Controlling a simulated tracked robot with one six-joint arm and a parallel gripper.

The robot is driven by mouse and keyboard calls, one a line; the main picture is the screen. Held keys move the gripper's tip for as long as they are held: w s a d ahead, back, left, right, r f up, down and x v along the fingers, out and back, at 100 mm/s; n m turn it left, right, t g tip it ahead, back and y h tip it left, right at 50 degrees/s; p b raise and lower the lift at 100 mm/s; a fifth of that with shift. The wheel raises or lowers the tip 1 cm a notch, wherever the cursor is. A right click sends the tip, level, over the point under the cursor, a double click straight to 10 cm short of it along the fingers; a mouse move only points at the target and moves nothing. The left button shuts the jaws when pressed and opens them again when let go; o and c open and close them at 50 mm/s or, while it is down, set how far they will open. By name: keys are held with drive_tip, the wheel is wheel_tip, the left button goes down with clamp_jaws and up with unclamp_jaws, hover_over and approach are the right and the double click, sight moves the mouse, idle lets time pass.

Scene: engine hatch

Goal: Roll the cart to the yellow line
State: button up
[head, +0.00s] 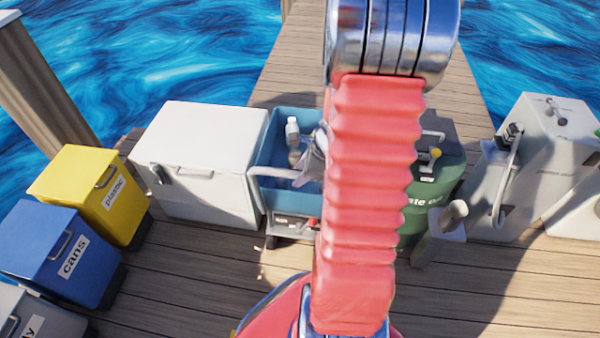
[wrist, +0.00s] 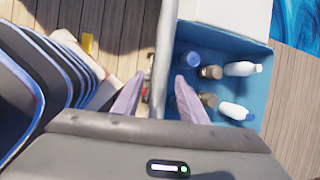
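The cart (head: 262,185) is a blue open-topped bin on a low grey frame, standing on the wooden deck with several bottles inside. Its pale grey handle bar (head: 272,172) runs along the near side. In the wrist view the handle bar (wrist: 163,55) passes between the two purple fingers of my gripper (wrist: 160,76). The fingers stand apart, with a gap visible on both sides of the bar. In the head view my red arm hides the cart's right part and most of my gripper (head: 313,165). I cannot make out the yellow line for certain.
A white chest (head: 205,150) stands close left of the cart, and a green bin (head: 430,200) to its right. Yellow (head: 95,195) and blue (head: 60,255) recycling bins stand at left. A grey machine (head: 540,165) stands at right. Water borders the deck; the near planks are clear.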

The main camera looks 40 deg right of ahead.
clamp_jaws()
idle(0.4)
